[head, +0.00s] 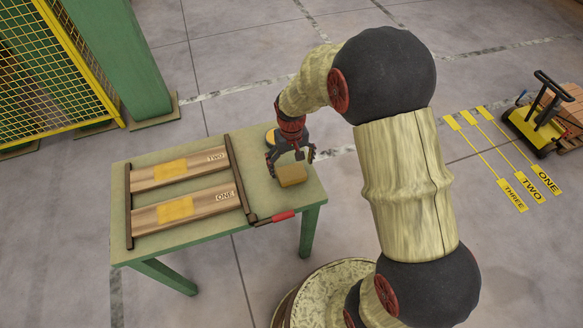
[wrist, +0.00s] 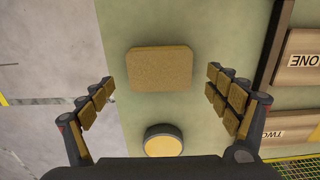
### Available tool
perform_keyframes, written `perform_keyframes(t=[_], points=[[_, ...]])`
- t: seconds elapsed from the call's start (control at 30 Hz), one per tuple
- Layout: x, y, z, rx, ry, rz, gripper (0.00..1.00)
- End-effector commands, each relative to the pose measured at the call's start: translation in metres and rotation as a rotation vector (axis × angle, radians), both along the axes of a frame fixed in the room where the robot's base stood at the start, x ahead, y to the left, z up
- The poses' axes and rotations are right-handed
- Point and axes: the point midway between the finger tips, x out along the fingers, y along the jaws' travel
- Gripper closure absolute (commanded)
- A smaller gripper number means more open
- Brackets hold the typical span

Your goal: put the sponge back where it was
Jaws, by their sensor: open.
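The sponge (head: 292,175), a tan-yellow block, lies on the green table (head: 190,244) near its right end. It also shows in the wrist view (wrist: 160,68), flat on the table top. My gripper (head: 290,160) is open, its fingers spread above the sponge. In the wrist view my gripper (wrist: 160,85) has one finger on each side of the sponge, with gaps on both sides. A round yellow-topped item (wrist: 162,140) with a dark rim stands near the sponge, partly hidden by my gripper in the head view.
A dark rack (head: 239,180) holds wooden boards marked ONE (head: 200,204) and TWO (head: 185,168), each with a yellow patch. A red-handled tool (head: 276,217) lies at the table's front edge. A yellow mesh fence (head: 55,60) and green post (head: 133,60) stand behind left.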

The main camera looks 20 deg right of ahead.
Motion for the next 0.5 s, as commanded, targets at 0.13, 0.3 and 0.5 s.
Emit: perform_keyframes(t=[0.13,0.3,0.5], points=[[0.001,0.0,0.037,0.0,-0.003,0.0,0.11],[0.0,0.0,0.068,0.0,-0.002,0.0,0.11],[0.0,0.0,0.089,0.0,-0.001,0.0,0.11]])
